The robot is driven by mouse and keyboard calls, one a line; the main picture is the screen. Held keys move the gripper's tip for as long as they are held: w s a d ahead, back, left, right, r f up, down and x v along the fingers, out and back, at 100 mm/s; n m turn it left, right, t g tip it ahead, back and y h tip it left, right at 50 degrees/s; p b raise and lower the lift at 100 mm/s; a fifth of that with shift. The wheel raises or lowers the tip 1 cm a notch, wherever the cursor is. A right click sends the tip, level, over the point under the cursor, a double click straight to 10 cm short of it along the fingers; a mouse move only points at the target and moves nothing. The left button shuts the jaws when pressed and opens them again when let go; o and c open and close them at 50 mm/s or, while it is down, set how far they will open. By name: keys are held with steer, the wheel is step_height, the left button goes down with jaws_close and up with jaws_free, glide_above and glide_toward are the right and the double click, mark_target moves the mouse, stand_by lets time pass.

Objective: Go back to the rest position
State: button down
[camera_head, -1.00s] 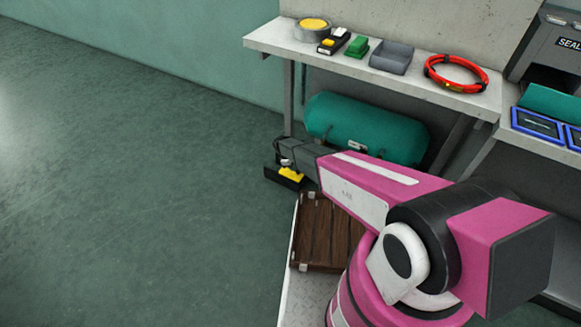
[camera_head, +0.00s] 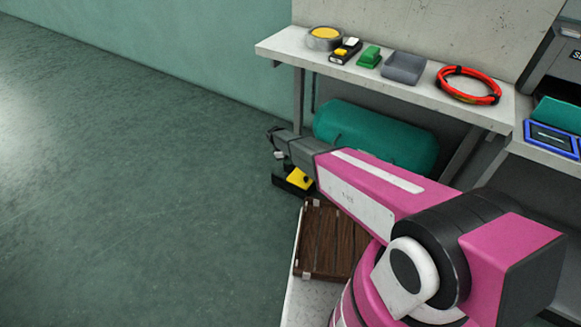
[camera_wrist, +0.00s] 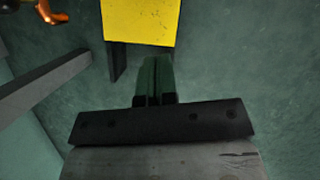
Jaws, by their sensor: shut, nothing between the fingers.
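My gripper (camera_wrist: 154,70) is shut and empty in the wrist view, its two dark fingers side by side. A yellow panel (camera_wrist: 140,22) lies beyond the fingertips. In the head view my pink and white arm reaches left past the bench. Its grey end is beside a yellow piece on a black base (camera_head: 299,179), low near the bench's left leg. The fingertips are too small to make out there.
A teal tank (camera_head: 375,138) sits below. A brown slatted crate (camera_head: 329,240) is nearby. Left floor is clear.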

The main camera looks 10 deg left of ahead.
steer(key=shift+r, duration=0.35)
steer(key=s+d+r+m+y, duration=0.1)
steer(key=s+d+r+m, duration=0.3)
steer(key=d+r, duration=0.6)
steer(key=s+d+r+m+y, duration=0.1)
steer(key=s+d+r+m, duration=0.3)
steer(key=d+r, duration=0.7)
steer(key=s+d+r+m+y, duration=0.1)
steer(key=s+d+r+m, duration=0.3)
steer(key=d, duration=0.4)
steer(key=s+d+r+m+y, duration=0.1)
steer(key=s+d+r+m, duration=0.3)
steer(key=s+d+r, duration=0.3)
steer(key=shift+s+d+t, duration=0.3)
steer(key=shift+s+d, duration=0.55)
steer(key=shift+d, duration=0.1)
